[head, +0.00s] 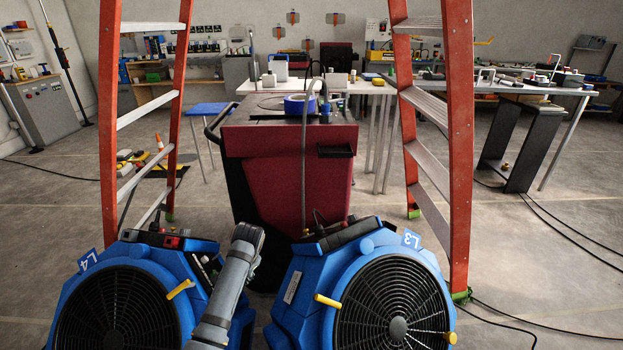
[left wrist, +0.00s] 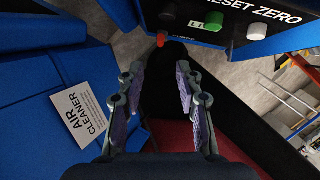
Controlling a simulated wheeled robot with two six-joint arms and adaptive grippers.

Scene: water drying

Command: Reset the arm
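My left gripper (left wrist: 160,72) is open and empty in the left wrist view, its two padded fingers well apart. The fingers appear apart from the knobs. In the head view my grey left arm (head: 228,285) rises between two blue machines marked L4 (head: 75,283) and L3 (head: 295,275); its gripper cannot be made out there. My right gripper is not in view.
A blue body with an "AIR CLEANER" label (left wrist: 83,107) lies close left of the left gripper. A red cart (head: 290,175) stands behind the machines, between orange ladder legs (head: 107,120) and (head: 459,150). Cables (head: 560,235) cross the open floor at right.

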